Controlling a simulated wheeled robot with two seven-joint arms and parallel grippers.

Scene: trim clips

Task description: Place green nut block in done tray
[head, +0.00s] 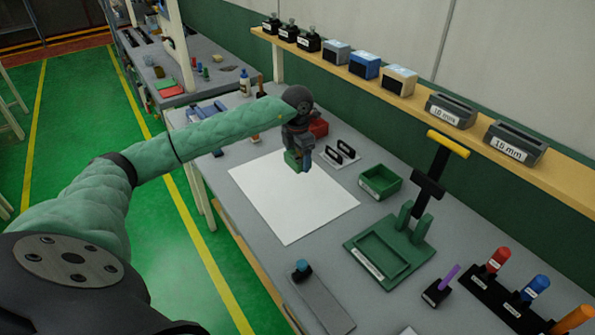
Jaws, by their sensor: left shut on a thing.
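My left gripper (302,163) reaches in from the left and is over the far part of the white sheet (290,205). It points down and is shut on a small green block (291,160), partly hidden by the fingers. The block looks held above the sheet, though its exact height is hard to tell. A small open green tray (380,190) with a white label stands on the bench to the right of the gripper. The label is too small to read, and the tray looks empty. My right gripper is out of view.
A green fixture (405,270) with a tall black post and yellow handle stands in front of the tray. A small plate with two black handles (342,153) lies between gripper and tray. A red object (318,127) is behind the gripper. The sheet is clear.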

